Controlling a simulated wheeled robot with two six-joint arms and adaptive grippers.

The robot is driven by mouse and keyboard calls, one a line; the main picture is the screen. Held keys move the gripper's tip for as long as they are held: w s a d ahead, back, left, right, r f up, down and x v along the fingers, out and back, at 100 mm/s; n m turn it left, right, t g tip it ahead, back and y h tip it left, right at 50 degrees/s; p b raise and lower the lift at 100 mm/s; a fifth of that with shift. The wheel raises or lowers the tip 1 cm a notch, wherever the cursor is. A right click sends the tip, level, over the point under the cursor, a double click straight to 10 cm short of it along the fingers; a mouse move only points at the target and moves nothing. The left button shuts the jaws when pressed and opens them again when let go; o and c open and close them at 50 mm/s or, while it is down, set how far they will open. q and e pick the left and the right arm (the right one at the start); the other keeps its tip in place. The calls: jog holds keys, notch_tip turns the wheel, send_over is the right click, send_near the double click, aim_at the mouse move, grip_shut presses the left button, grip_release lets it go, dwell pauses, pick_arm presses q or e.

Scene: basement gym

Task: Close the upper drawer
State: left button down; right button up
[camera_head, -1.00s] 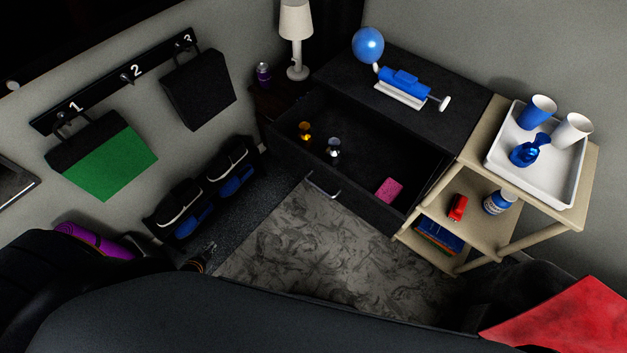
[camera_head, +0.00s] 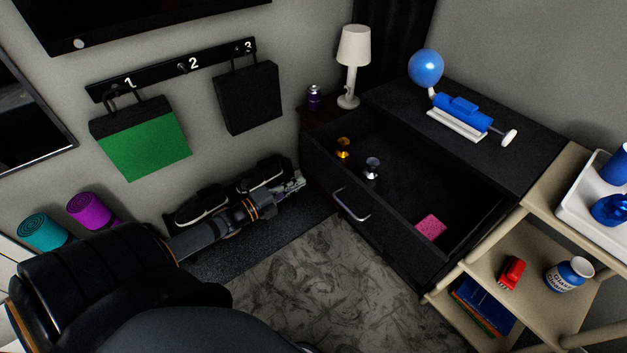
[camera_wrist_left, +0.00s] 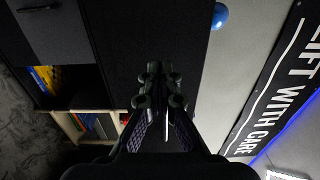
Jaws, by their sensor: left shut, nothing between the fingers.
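The upper drawer (camera_head: 405,225) of the black cabinet (camera_head: 470,145) is pulled open in the head view. Its silver bar handle (camera_head: 350,206) is on the drawer front. Inside are a gold object (camera_head: 343,148), a silver object (camera_head: 371,170) and a pink block (camera_head: 430,228). My left gripper (camera_head: 298,184) is shut and empty, left of the drawer front and apart from the handle. In the left wrist view its fingers (camera_wrist_left: 160,90) are close together before a dark surface. My right gripper is not in view.
A beige shelf cart (camera_head: 545,205) stands close at the drawer's right, with a white tray (camera_head: 575,205), a red object (camera_head: 512,272) and a bottle (camera_head: 568,274). Black shoes or bags (camera_head: 200,205) lie by the left wall. The floor before the drawer is clear.

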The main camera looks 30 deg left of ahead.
aim_at(321, 170)
pick_arm(q)
jog(key=b+x, duration=0.2)
jog(key=x, duration=0.2)
jog(key=shift+w+d+f, duration=0.1)
jog(key=shift+w+f, duration=0.05)
jog(key=shift+w, duration=0.2)
jog(key=shift+w+d+b, duration=0.2)
jog(key=shift+w+b, duration=0.1)
jog(key=shift+w, duration=0.3)
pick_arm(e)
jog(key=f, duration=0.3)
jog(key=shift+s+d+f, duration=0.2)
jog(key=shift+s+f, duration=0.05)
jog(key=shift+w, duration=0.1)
